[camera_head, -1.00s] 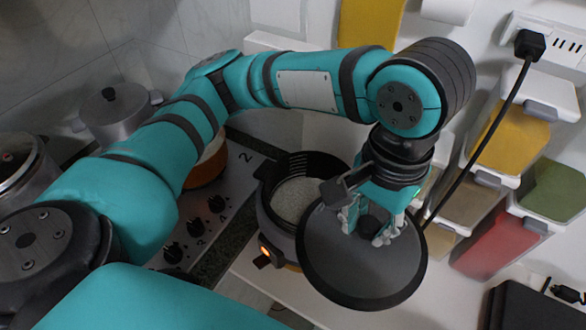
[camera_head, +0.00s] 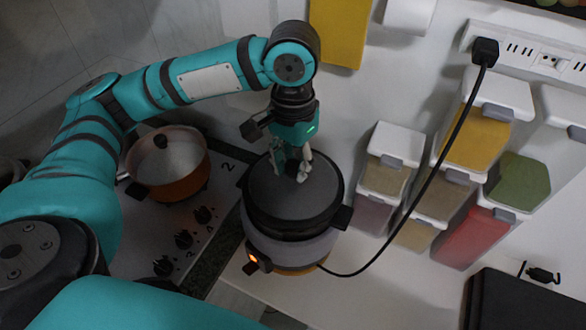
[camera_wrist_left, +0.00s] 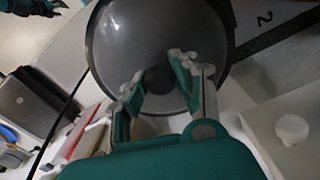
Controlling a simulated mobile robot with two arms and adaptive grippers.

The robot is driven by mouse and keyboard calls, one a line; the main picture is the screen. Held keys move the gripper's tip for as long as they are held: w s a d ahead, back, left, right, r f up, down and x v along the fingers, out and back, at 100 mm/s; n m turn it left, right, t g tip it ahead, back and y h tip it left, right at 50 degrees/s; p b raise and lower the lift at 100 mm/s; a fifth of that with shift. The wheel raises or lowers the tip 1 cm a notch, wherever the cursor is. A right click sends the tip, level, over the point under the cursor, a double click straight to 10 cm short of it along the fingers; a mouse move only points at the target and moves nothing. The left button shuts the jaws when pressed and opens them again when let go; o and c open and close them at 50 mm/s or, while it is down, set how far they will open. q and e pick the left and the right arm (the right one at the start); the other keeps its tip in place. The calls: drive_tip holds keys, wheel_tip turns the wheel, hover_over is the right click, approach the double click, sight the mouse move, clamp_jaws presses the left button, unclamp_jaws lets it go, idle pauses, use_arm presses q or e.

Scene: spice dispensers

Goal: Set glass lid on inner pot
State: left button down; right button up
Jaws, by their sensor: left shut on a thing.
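The dark grey round lid (camera_head: 318,190) lies level over the top of the rice cooker (camera_head: 300,250). My left gripper (camera_head: 291,170) comes down from above and is shut on the knob at the lid's middle. In the left wrist view the two fingers (camera_wrist_left: 158,75) stand either side of the dark knob (camera_wrist_left: 157,79) of the lid (camera_wrist_left: 150,35). The inner pot is hidden under the lid, so I cannot tell how fully the lid rests on its rim. A teal and black part of mine, perhaps the right gripper, shows at that view's top left corner.
An orange pot with a glass lid (camera_head: 168,165) stands on the stove (camera_head: 215,185) to the left.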

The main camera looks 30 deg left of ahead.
sight(293, 164)
use_arm(q)
wheel_tip(293, 164, down, 2)
drive_tip(key=shift+s+f, duration=0.1)
drive_tip(key=shift+f, duration=0.15)
drive_tip(key=c, duration=1)
unclamp_jaws()
use_arm(e)
drive_tip(key=shift+r, duration=0.25)
use_arm(q)
wheel_tip(293, 164, up, 11)
drive_tip(key=shift+f, duration=0.15)
drive_tip(key=shift+r, duration=0.7)
use_arm(e)
drive_tip(key=shift+a+f, duration=0.1)
drive_tip(key=shift+f, duration=0.15)
drive_tip(key=shift+a, duration=0.1)
use_arm(q)
drive_tip(key=shift+f, duration=0.1)
